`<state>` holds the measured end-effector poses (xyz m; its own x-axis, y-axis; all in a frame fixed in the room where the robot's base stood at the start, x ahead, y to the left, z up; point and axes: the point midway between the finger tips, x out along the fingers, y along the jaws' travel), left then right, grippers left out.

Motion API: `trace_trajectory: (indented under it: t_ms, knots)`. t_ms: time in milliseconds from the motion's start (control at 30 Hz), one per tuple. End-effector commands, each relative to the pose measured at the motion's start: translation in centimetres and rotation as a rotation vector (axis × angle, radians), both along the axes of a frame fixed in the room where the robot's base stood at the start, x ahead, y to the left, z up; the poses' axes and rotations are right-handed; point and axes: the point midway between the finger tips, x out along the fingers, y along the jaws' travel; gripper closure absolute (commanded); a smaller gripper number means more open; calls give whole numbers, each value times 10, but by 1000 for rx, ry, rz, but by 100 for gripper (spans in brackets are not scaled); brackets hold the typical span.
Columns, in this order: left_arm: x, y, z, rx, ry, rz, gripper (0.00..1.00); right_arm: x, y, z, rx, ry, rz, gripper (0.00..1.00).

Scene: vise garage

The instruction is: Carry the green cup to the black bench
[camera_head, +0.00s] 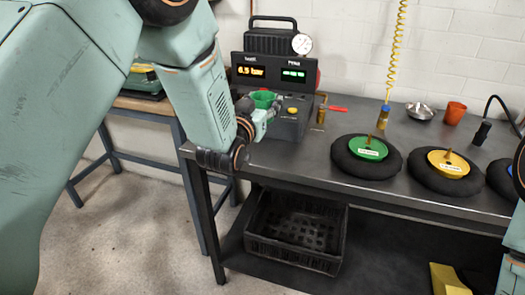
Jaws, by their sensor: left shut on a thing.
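The green cup (263,98) shows at the left end of the black bench (290,168), in front of the black box with lit displays. My left gripper (265,114) is shut on the green cup. The arm and wrist hide part of the gripper and the cup's lower part, so I cannot tell whether the cup touches the bench top. Parts of my right arm show at the right edge; its gripper is not in view.
The display box (282,72) stands just behind the cup. Green (368,148) and yellow (447,163) discs on black pads lie to the right. An orange cup (455,112) and a metal bowl (419,111) stand farther back. A black crate (297,229) is below. The bench's front left is clear.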

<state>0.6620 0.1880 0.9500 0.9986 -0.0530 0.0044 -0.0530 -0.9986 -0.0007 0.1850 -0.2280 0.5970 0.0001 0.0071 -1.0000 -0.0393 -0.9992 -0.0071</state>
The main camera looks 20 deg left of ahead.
Motion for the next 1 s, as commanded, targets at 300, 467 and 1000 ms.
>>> trace_trajectory:
  t_ms: [300, 467, 1000]
  knots:
    - [2, 2, -33, -1, 3, 31, 77, 0, 0, -12, 0, 0, 0, 60]
    - [2, 2, -54, -1, 2, 30, 77, 0, 0, -19, 0, 0, 0, 60]
    - [2, 2, -97, 0, -1, 29, 77, 0, 0, -32, 0, 0, 0, 60]
